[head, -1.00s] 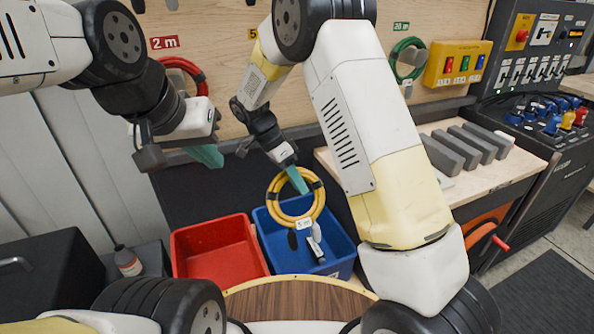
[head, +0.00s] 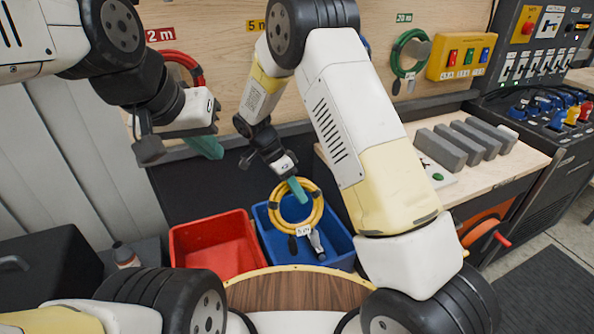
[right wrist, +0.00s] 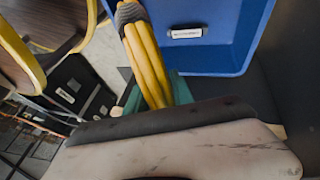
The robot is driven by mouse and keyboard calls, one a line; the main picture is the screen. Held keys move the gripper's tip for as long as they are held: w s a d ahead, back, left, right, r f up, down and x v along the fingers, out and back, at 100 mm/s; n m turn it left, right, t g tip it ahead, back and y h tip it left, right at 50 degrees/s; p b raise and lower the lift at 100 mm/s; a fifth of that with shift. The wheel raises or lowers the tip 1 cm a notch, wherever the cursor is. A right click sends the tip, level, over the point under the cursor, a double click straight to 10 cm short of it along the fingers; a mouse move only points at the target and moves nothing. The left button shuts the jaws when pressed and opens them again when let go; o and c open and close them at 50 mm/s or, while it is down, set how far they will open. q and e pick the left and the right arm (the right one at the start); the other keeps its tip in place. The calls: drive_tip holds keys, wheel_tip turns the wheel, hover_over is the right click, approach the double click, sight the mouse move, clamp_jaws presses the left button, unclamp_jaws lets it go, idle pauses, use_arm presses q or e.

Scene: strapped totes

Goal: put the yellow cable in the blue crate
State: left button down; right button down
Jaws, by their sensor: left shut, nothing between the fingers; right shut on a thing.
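The yellow cable (head: 275,220) is a coil with black ties, a white tag and dark plugs hanging at its lower side. My right gripper (head: 297,188) is shut on the top of the coil and holds it upright in front of and over the blue crate (head: 340,240). In the right wrist view the cable (right wrist: 146,55) runs up between the teal fingers, beside the blue crate (right wrist: 245,58), which bears a small label. Whether the plugs touch the crate, I cannot tell. My left gripper (head: 207,147) is shut and empty, to the left near the board.
A red crate (head: 195,237) stands left of the blue crate. A red cable (head: 196,72) and a green cable (head: 396,58) hang on the board behind. A workbench (head: 500,170) with grey blocks stands at the right. A bottle (head: 125,254) is at the left.

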wheel_tip(320, 180, down, 10)
drive_tip(key=shift+f, duration=0.25)
idle(0.7)
drive_tip(key=shift+f, duration=2.15)
idle(0.9)
drive_tip(key=c, duration=1)
unclamp_jaws()
drive_tip(key=v, duration=0.8)
drive_tip(key=shift+f, duration=0.1)
